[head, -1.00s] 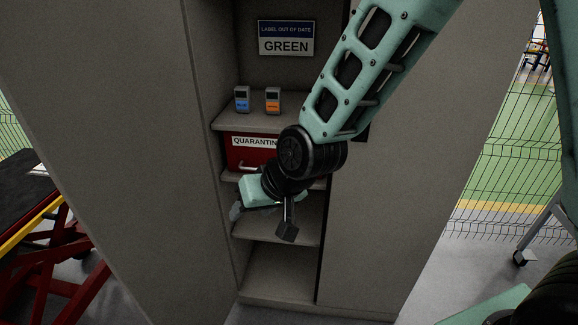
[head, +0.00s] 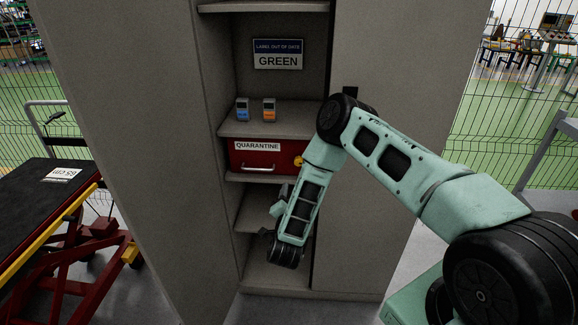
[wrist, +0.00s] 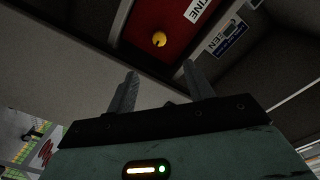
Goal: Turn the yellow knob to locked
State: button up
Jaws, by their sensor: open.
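The yellow knob (head: 298,161) sits on the right part of the front of the red drawer (head: 262,160) labelled QUARANTINE, partly beside my arm in the head view. In the wrist view the knob (wrist: 159,39) shows on the red face, beyond and between my fingertips, tilted in the picture. My gripper (wrist: 158,85) is open and empty, apart from the knob. In the head view my gripper (head: 276,213) is below the drawer, in front of the lower shelves, partly hidden by my wrist. I cannot tell the knob's turned position.
A blue-marked device (head: 242,109) and an orange-marked device (head: 269,109) stand on the shelf above the drawer. A sign reading GREEN (head: 277,54) hangs on the back wall. Tall cabinet panels flank the shelves. A red-framed cart (head: 75,235) stands at left.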

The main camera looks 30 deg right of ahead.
aim_at(298, 163)
jog(key=p+x, duration=0.4)
jog(key=x, duration=1.3)
jog(key=shift+d+r, duration=0.1)
jog(key=shift+d, duration=0.2)
jog(key=c, duration=1)
